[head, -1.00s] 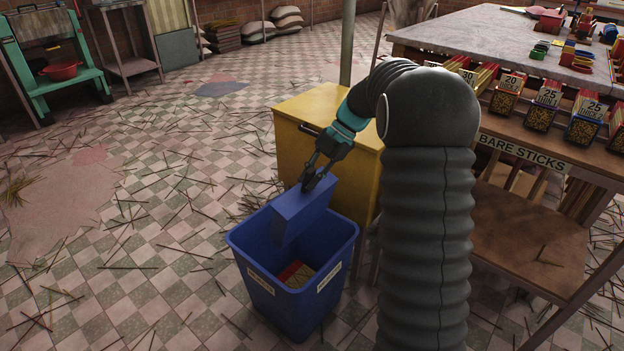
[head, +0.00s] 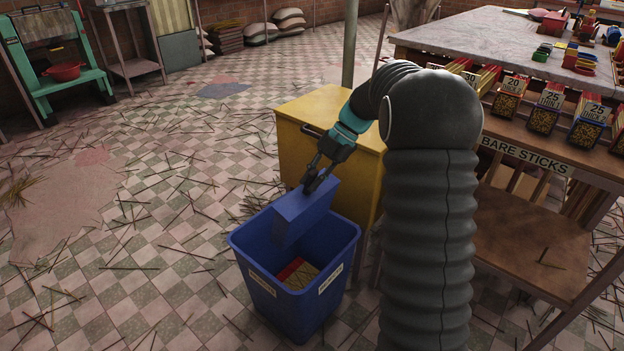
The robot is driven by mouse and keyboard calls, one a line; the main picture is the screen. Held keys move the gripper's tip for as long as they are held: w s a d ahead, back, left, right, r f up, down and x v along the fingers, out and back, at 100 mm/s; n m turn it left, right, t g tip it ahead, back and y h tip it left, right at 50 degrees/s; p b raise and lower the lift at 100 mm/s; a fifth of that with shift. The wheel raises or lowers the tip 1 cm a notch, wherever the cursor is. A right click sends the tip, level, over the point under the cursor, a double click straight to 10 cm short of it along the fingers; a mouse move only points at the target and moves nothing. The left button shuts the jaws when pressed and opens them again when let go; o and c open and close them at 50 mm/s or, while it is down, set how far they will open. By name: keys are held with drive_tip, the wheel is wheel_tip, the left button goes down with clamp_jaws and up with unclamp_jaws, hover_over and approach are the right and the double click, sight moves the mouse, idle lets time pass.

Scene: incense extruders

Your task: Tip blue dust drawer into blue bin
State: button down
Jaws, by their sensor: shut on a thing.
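My gripper (head: 318,182) is shut on the blue dust drawer (head: 303,213) at its upper edge. The drawer is a plain blue box, steeply tilted, hanging over the open mouth of the blue bin (head: 262,262). Its lower end dips below the far rim of the bin. The drawer's open side and any dust in it are hidden from this view. The bin stands upright on the floor and has white labels on its walls. Inside it, low down, a red and tan patch (head: 300,273) shows.
A yellow cabinet (head: 318,105) stands right behind the bin. A workbench (head: 440,40) with stick boxes and a "BARE STICKS" label is to the right. Thin sticks litter the checkered floor (head: 150,240), which is otherwise open to the left.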

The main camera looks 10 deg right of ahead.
drive_tip(key=shift+r+n+t+y+b, duration=0.1)
drive_tip(key=shift+n+t+y+b, duration=0.2)
drive_tip(key=shift+t+y+b, duration=0.35)
drive_tip(key=t+y+b, duration=0.1)
drive_tip(key=b, duration=0.1)
drive_tip(key=r+n+t+y+b, duration=0.1)
drive_tip(key=b, duration=0.1)
drive_tip(key=shift+r+n+t+y+b, duration=0.2)
drive_tip(key=shift+n+t+y+b, duration=0.1)
drive_tip(key=shift+t+b, duration=0.1)
wheel_tip(320, 180, up, 2)
drive_tip(key=n+t+y+b, duration=0.2)
drive_tip(key=y+b, duration=0.2)
drive_tip(key=b, duration=0.4)
drive_tip(key=shift+n+t, duration=0.35)
drive_tip(key=shift+n, duration=0.05)
drive_tip(key=shift+r+y+b, duration=0.2)
drive_tip(key=shift+y+b, duration=0.05)
drive_tip(key=shift+b, duration=0.35)
drive_tip(key=shift+r+n+t+y, duration=0.4)
drive_tip(key=shift+r+n+y, duration=0.15)
drive_tip(key=shift+n+y, duration=0.15)
